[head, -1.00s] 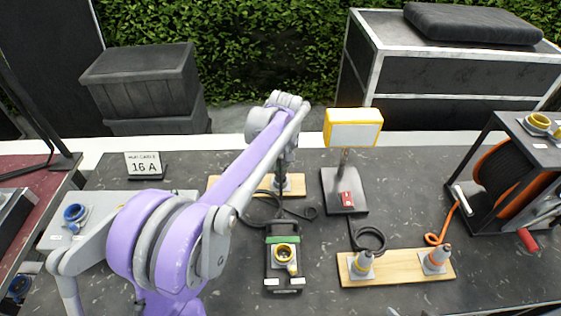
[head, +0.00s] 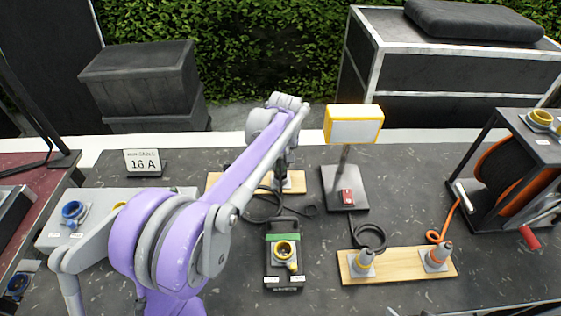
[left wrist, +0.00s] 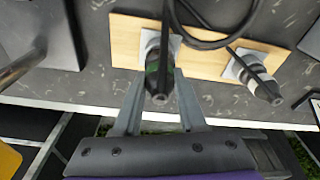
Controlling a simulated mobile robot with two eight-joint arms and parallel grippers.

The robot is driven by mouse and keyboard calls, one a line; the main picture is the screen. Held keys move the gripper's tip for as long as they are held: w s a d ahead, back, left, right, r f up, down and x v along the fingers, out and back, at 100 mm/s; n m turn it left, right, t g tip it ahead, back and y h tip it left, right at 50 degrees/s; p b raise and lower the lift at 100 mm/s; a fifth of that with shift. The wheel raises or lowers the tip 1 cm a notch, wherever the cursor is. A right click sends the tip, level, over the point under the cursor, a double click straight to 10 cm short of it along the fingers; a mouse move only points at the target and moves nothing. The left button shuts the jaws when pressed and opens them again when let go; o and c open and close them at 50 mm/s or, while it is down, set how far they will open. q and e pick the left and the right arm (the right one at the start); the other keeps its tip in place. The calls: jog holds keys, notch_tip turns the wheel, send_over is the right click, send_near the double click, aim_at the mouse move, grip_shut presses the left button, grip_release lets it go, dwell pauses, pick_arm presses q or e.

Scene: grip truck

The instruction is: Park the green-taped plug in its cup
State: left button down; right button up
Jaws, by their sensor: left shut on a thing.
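The green-taped plug (left wrist: 152,68) is between the two fingers of my left gripper (left wrist: 158,108), which is shut on it. The plug stands over a pale square cup base (left wrist: 174,46) on a wooden board (left wrist: 125,40); how deep it sits in the cup is hidden. In the head view my left gripper (head: 281,181) is small and partly hidden by my arm, over the same board (head: 214,181). A black cable runs from the plug. My right gripper is not in view.
A second plug (left wrist: 262,86) stands on the same board. A distribution box (head: 284,262) with a yellow socket is nearer. A work lamp (head: 352,124) stands right of my gripper. Another board (head: 400,272) holds two plugs. A cable reel (head: 500,175) is at the right.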

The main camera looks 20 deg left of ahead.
aim_at(280, 157)
pick_arm(q)
jog(key=shift+f+b, duration=0.45)
jog(key=shift+f, duration=0.45)
jog(key=shift+c, duration=0.4)
grip_release()
jog(key=shift+r, duration=0.2)
jog(key=shift+r+p, duration=1.35)
jog(key=shift+r, duration=1)
jog(key=shift+f, duration=0.1)
